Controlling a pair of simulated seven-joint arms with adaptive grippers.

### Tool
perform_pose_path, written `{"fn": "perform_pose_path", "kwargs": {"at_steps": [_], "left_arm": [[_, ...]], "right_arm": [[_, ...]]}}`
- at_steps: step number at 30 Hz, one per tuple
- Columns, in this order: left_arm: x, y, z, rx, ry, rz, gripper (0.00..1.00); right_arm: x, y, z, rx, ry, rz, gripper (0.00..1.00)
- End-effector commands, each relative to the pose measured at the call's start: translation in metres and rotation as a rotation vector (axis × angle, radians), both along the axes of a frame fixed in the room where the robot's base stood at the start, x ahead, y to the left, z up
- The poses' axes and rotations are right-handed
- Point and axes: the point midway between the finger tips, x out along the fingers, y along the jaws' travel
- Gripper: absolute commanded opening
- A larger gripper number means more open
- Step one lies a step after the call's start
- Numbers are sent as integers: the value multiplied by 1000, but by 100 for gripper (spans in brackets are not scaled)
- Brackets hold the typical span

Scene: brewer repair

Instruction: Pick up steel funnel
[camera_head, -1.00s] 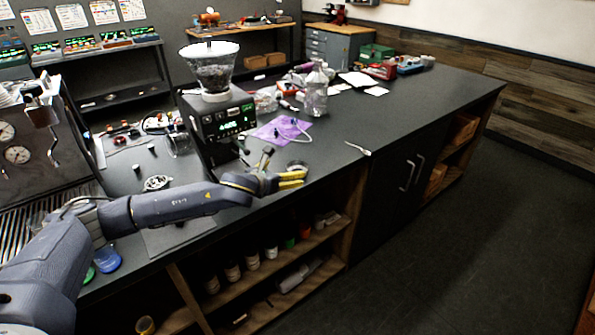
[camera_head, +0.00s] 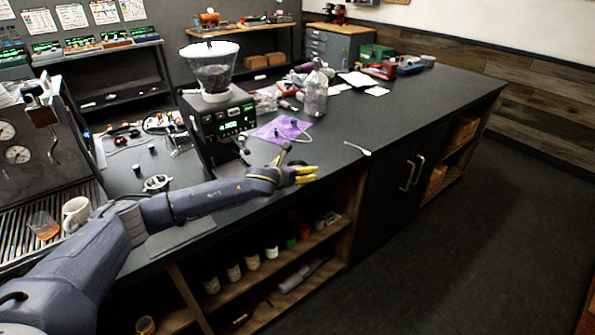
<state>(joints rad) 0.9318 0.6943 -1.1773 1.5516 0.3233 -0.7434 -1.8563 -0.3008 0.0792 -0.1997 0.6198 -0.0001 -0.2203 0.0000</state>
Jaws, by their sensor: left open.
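My left gripper (camera_head: 306,174) reaches in from the left, over the front edge of the black counter. Its yellow-tipped fingers are apart and I see nothing between them. A small round silver piece (camera_head: 157,183) lies on the counter by the coffee machine, behind my left arm. It may be the steel funnel, but it is too small to tell. My left gripper is well to the right of it and not touching it. My right gripper is out of view.
A grinder (camera_head: 222,115) with a clear hopper stands behind my left gripper. A purple cloth (camera_head: 281,130), a clear bottle (camera_head: 315,95) and a spoon-like tool (camera_head: 357,149) lie or stand beyond. A white mug (camera_head: 76,212) is on the coffee machine's tray. The counter's right part is mostly clear.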

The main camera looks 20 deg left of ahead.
Motion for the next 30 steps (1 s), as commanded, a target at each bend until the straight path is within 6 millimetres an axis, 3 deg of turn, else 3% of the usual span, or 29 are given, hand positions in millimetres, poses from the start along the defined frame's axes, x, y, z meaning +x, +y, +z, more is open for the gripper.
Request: {"fn": "perform_pose_path", "kwargs": {"at_steps": [11,26,30], "left_arm": [[5,-1,-2,0,0,0,94],[4,-1,-2,0,0,0,36],[4,-1,-1,0,0,0,33]], "right_arm": [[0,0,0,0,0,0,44],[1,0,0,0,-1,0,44],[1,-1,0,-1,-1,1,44]]}}
